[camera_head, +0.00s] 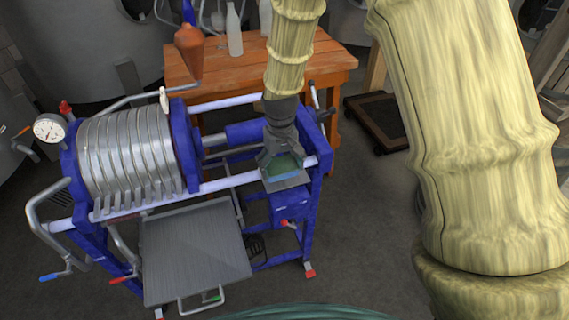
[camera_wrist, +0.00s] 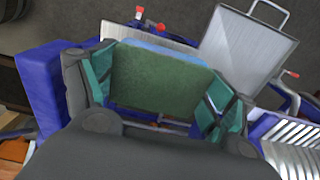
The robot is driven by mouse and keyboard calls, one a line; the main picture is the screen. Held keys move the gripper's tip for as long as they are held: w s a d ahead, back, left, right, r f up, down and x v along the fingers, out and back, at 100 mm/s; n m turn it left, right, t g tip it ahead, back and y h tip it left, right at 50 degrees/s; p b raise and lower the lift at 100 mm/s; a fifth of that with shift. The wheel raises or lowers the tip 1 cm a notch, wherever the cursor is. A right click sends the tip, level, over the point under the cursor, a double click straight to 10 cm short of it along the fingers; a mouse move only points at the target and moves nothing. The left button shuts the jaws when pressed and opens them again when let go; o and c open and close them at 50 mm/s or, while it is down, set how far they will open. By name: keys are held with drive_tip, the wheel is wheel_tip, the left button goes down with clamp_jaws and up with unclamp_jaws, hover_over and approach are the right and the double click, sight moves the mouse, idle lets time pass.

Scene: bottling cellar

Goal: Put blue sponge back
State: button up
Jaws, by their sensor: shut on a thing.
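The sponge has a green face and a blue edge. In the head view the sponge (camera_head: 287,174) sits between the fingertips of my gripper (camera_head: 281,163), at the right end of the blue press. In the wrist view my gripper (camera_wrist: 160,90) is shut on the sponge (camera_wrist: 160,78), with a teal-padded finger at each side and the green face toward the camera. A small grey plate (camera_head: 292,184) lies just under the sponge; it also shows beyond it in the wrist view (camera_wrist: 150,38). I cannot tell whether the sponge touches the plate.
The blue-framed press (camera_head: 183,150) with its ribbed metal plates fills the left. A grey drip tray (camera_head: 195,250) hangs at its front. A wooden table (camera_head: 335,65) with bottles (camera_head: 234,32) stands behind. A dark low platform (camera_head: 378,122) is on the floor to the right.

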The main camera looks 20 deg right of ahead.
sight(284, 169)
drive_tip(key=shift+w+d+f+p, duration=0.2)
drive_tip(key=shift+w+d+p, duration=0.1)
drive_tip(key=shift+w+d, duration=0.6)
drive_tip(key=shift+f+p, duration=0.95)
drive_tip(key=shift+f, duration=0.75)
drive_tip(key=shift+f, duration=0.15)
drive_tip(key=o, duration=0.8)
drive_tip(key=shift+r+b, duration=2.2)
drive_tip(key=shift+r, duration=3.95)
